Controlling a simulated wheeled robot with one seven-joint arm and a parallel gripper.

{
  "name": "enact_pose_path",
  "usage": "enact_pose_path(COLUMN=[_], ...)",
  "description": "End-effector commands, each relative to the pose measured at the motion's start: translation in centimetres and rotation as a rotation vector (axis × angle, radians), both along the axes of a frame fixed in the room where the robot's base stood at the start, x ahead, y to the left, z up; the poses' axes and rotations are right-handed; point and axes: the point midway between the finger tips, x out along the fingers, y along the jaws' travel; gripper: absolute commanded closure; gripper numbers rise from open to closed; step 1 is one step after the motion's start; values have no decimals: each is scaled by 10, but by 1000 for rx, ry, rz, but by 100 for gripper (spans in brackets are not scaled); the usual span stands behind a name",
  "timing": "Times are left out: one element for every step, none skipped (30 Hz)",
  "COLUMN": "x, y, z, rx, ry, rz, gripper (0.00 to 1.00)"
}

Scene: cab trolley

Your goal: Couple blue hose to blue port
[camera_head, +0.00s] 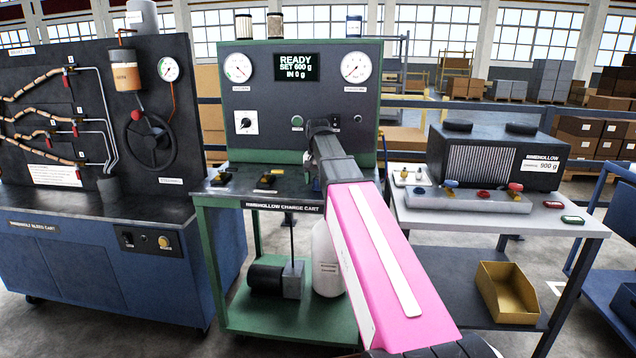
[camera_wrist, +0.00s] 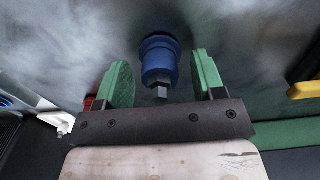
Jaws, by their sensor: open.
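In the wrist view, my gripper (camera_wrist: 164,82) is open, with one green-padded finger on each side of a blue fitting (camera_wrist: 158,58). The fitting has a grey hex end and shows a gap to both pads. I cannot tell whether it is the end of the blue hose. In the head view, my pink and dark arm reaches to the charge cart (camera_head: 292,163) and hides the gripper and the blue fitting. On the right trolley, a small blue part (camera_head: 450,184) sits at the left of a grey block (camera_head: 466,201), likely the blue port; a red part (camera_head: 515,187) is at its right.
A black unit (camera_head: 497,156) marked 900 g stands on the right trolley (camera_head: 565,222). A yellow bin (camera_head: 508,293) is on its lower shelf. The cart's panel display (camera_head: 298,67) reads READY, SET 600 g, IN 0 g. A bleed bench (camera_head: 95,222) stands left.

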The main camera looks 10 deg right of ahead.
Motion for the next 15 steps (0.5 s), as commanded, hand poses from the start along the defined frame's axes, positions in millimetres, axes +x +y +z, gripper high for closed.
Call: enact_pose_path(x=[0, 0, 0, 0, 0, 0, 0, 0, 0, 0, 0, 0, 0, 0, 0], y=[0, 0, 0, 0, 0, 0, 0, 0, 0, 0, 0, 0, 0, 0, 0], z=[0, 0, 0, 0, 0, 0, 0, 0, 0, 0, 0, 0, 1, 1, 2], rx=[0, 0, 0, 0, 0, 0, 0, 0, 0, 0, 0, 0, 0, 0, 0], ry=[0, 0, 0, 0, 0, 0, 0, 0, 0, 0, 0, 0, 0, 0, 0], rz=[0, 0, 0, 0, 0, 0, 0, 0, 0, 0, 0, 0, 0, 0, 0], gripper=[37, 37, 50, 60, 70, 83, 93, 100, 100, 100, 100, 100, 100, 100, 100])
